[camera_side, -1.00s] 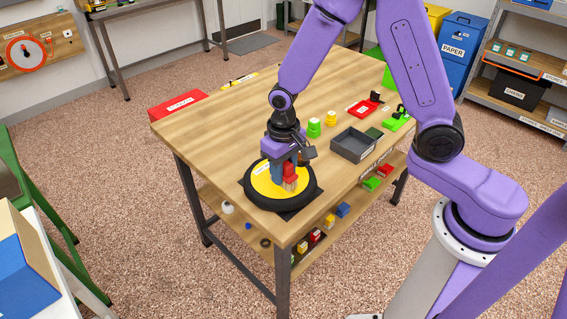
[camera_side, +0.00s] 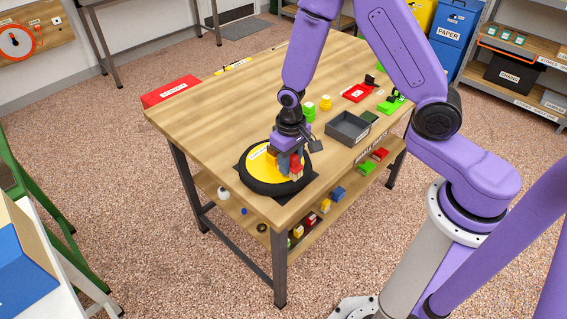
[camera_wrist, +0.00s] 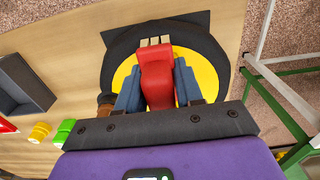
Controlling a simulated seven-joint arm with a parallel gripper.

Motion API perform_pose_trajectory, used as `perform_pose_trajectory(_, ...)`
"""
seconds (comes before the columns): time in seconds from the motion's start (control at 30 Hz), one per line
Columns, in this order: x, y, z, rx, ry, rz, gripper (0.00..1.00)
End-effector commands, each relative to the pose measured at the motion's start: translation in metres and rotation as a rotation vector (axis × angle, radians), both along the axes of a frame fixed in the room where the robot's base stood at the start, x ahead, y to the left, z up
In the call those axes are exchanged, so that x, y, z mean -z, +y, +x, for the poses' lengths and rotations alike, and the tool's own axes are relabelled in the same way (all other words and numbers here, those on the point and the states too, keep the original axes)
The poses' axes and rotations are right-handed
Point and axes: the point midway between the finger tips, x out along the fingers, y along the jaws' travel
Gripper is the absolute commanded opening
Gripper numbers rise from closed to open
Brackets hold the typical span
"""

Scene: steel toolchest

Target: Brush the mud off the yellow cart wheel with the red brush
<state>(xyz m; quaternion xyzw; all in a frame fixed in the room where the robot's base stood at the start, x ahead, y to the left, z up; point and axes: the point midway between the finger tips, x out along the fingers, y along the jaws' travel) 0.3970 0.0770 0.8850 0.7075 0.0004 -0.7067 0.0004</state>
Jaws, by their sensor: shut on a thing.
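The cart wheel lies flat near the table's front corner, with a yellow face (camera_side: 256,164) and black tyre (camera_side: 262,188). My gripper (camera_side: 291,166) is over the right part of the wheel, shut on the red brush (camera_side: 296,167). In the wrist view the brush (camera_wrist: 157,80) is held between two blue-grey fingers, its pale bristles (camera_wrist: 155,42) towards the tyre (camera_wrist: 220,55). Whether the bristles touch the wheel is unclear. A brown lump (camera_wrist: 105,102) shows beside the left finger; I cannot tell whether it is mud. The gripper and brush hide part of the yellow face.
A grey open tray (camera_side: 347,128) stands right of the wheel on the wooden table (camera_side: 215,115). Green (camera_side: 309,112) and yellow (camera_side: 326,103) pieces stand behind my gripper. A red box (camera_side: 170,91) is at the far left edge. The table's left-middle is clear.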

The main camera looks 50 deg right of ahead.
Motion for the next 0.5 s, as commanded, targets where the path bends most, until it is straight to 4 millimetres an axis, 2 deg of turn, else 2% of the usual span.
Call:
perform_pose_trajectory(0.3, -0.001, -0.025, -0.001, 0.002, 0.002, -0.001, 0.07)
perform_pose_trajectory(0.5, 0.002, -0.009, 0.0, -0.003, 0.003, -0.001, 0.07)
